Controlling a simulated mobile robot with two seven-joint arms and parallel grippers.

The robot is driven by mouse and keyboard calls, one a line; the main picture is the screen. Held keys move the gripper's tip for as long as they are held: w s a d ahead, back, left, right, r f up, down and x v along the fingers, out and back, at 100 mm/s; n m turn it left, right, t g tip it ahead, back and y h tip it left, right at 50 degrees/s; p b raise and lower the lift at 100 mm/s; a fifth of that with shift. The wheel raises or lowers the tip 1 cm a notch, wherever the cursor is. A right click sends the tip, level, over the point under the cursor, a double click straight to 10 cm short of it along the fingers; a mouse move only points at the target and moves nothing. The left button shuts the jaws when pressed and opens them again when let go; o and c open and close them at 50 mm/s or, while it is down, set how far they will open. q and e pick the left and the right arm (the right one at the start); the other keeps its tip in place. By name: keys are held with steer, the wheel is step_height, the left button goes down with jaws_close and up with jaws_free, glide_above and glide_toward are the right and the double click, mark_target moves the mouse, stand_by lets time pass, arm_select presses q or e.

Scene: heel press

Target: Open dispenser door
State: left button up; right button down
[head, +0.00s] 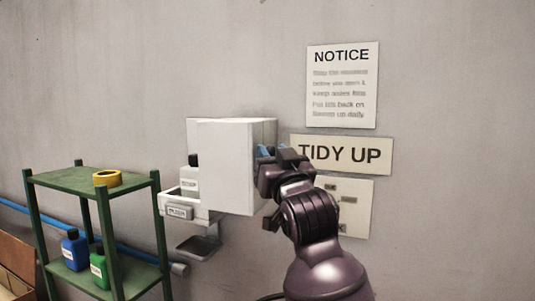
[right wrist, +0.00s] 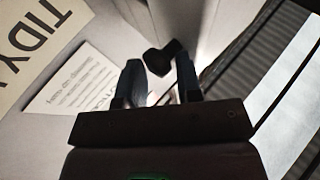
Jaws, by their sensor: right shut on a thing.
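The white dispenser (head: 193,125) is fixed to the wall in the middle of the head view. Its white, box-like door (head: 226,170) stands out in front of the housing, at least partly open. A pale bottle with a dark cap (head: 190,182) shows inside, left of the door. My right gripper (head: 277,151) is at the door's right side. In the right wrist view its two fingers (right wrist: 160,80) are at a dark knob-like handle (right wrist: 158,60), shut on it. The fingers hide part of the handle. My left gripper is not in view.
A green shelf (head: 75,182) with yellow tape (head: 107,178), a blue bottle (head: 75,250) and a green bottle (head: 99,269) stands at left. Wall signs (head: 342,86) hang at right.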

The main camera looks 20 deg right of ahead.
steer(key=shift+w+d+r+n+y, duration=0.1)
steer(key=shift+d+r+n+y, duration=0.2)
steer(key=shift+d+y, duration=0.15)
steer(key=shift+d, duration=0.1)
